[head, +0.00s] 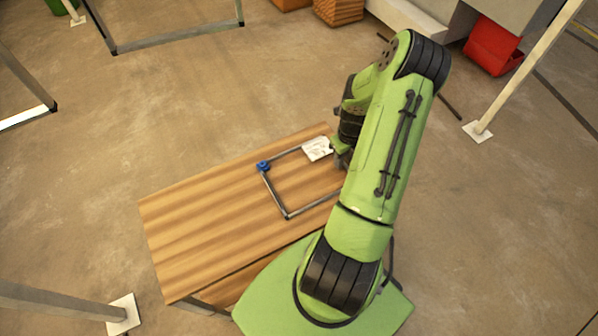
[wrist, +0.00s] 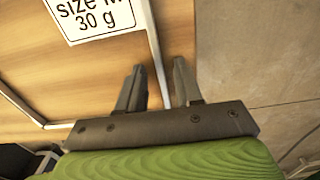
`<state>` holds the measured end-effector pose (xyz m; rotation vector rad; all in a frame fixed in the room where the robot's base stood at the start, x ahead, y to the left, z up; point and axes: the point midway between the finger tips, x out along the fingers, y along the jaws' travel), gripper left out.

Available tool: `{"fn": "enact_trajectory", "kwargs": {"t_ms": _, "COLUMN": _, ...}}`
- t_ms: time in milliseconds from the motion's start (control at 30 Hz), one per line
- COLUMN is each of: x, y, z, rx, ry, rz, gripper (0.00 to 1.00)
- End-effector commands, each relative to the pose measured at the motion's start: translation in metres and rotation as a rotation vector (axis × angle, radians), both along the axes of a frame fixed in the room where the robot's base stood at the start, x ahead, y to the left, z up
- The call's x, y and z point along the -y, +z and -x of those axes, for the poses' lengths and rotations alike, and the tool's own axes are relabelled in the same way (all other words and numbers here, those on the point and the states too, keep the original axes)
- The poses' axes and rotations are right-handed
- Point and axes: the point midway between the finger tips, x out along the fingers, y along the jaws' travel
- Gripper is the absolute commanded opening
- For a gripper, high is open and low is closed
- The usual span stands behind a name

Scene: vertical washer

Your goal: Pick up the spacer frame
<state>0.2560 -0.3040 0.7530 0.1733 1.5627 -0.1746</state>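The spacer frame (head: 274,193), a thin grey rectangular frame, lies flat on the wooden table (head: 190,225). Its right part is hidden behind my arm in the head view. My gripper (wrist: 158,66) is open over the table's right end. In the wrist view, one bar of the spacer frame (wrist: 152,30) runs between the two fingers, with gaps on both sides. I cannot tell how high the fingertips are above the table. In the head view my fingers are mostly hidden by the arm.
A white label (wrist: 95,14) reading "size M 30 g" lies beside the bar; it also shows in the head view (head: 317,149). A blue piece (head: 263,166) sits at the frame's far left corner. The table's left half is clear. A post (head: 520,75) stands at right.

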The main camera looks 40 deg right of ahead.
Motion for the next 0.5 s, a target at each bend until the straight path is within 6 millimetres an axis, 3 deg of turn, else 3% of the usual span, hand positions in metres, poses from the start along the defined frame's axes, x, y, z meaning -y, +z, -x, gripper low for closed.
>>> {"fn": "enact_trajectory", "kwargs": {"t_ms": 33, "x": 0.0, "y": 0.0002, "z": 0.0001, "rx": 0.0, "ry": 0.0, "rz": 0.0, "gripper": 0.26}}
{"fn": "enact_trajectory", "kwargs": {"t_ms": 200, "x": 0.0, "y": 0.0003, "z": 0.0001, "rx": 0.0, "ry": 0.0, "rz": 0.0, "gripper": 0.0}}
{"fn": "enact_trajectory", "kwargs": {"t_ms": 500, "x": -0.0001, "y": 0.0004, "z": 0.0001, "rx": 0.0, "ry": 0.0, "rz": -0.001, "gripper": 0.0}}
